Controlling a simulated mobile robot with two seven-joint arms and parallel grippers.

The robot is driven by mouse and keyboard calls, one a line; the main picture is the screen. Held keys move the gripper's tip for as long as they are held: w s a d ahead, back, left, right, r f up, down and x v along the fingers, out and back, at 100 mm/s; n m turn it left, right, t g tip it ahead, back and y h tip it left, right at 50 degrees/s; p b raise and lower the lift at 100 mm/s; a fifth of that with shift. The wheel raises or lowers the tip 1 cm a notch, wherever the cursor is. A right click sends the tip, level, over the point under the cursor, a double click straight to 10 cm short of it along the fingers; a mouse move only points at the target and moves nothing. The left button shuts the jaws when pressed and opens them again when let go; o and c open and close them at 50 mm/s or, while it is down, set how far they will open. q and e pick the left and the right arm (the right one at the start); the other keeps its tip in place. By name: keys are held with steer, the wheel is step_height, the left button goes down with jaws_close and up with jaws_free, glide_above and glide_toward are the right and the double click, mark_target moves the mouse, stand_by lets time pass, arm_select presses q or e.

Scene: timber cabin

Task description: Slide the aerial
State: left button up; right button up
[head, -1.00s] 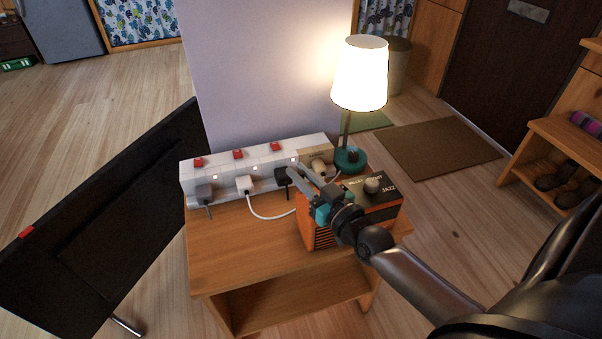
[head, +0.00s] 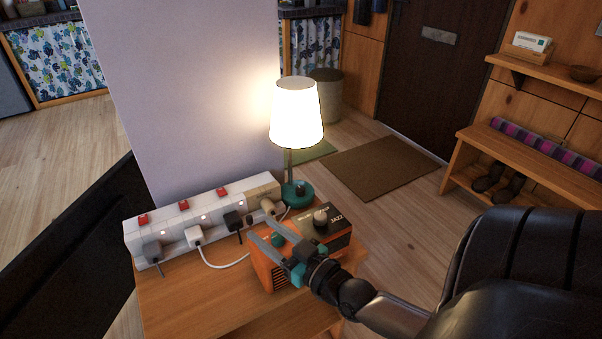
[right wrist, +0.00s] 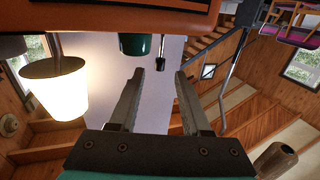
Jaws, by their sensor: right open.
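The orange radio (head: 268,271) with a dark "JAZZ" top panel (head: 335,218) stands on the wooden side table. My right gripper (head: 262,229) is open and empty over the radio's left part, fingers pointing to the power strip. My left gripper is not in view.
A white power strip (head: 160,228) with several plugs stands behind the radio on the side table (head: 190,300). A lit lamp (head: 297,115) stands close behind the radio. A black panel (head: 60,260) is at the left.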

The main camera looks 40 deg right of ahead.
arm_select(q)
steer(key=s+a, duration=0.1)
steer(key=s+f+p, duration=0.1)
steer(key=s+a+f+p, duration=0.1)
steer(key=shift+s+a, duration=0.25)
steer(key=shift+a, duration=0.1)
arm_select(e)
steer(key=s, duration=0.9)
steer(key=shift+s+d, duration=0.25)
steer(key=shift+d, duration=0.05)
